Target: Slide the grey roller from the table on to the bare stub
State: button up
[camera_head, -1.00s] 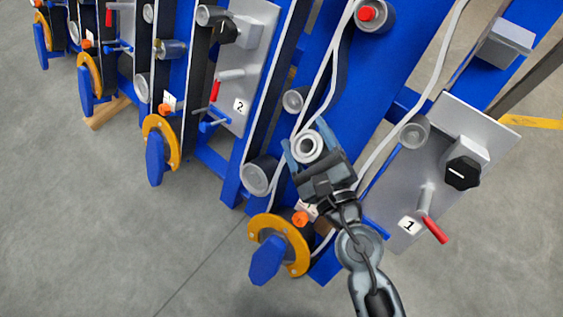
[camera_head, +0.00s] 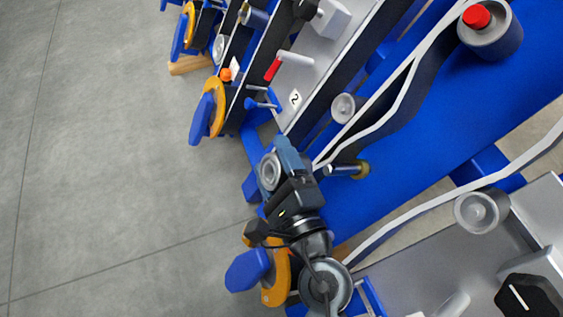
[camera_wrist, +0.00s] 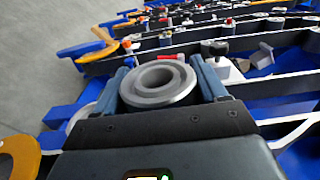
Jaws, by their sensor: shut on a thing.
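The grey roller (camera_head: 269,171) is a ring with a round hole. It is held between the blue fingers of my gripper (camera_head: 276,168), which is shut on it. In the wrist view the roller (camera_wrist: 158,82) sits between both fingertips, its open face showing. The bare stub (camera_head: 343,171) is a thin metal pin with a brass-coloured collar at its root, sticking out of the blue frame. The roller is to the left of the stub and apart from it. My gripper hides part of the frame behind it. I cannot pick out the stub in the wrist view.
A fitted roller (camera_head: 345,107) and a red-capped roller (camera_head: 480,20) sit above the stub beside a pale belt (camera_head: 400,95). An orange flange with a blue handle (camera_head: 248,270) is below my gripper. Open grey floor (camera_head: 100,180) lies left.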

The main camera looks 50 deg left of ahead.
jog(key=shift+d, duration=0.25)
jog(key=shift+w+d+f+b, duration=0.25)
jog(key=shift+w+f+b, duration=0.15)
jog(key=shift+w+b, duration=0.25)
jog(key=shift+w+d+f+b, duration=0.25)
jog(key=shift+w+f+b, duration=0.1)
jog(key=shift+w+b, duration=0.3)
jog(key=shift+w+d+f+b, duration=0.25)
jog(key=shift+w+f+b, duration=0.15)
jog(key=shift+w+b, duration=0.25)
jog(key=shift+w+f, duration=0.1)
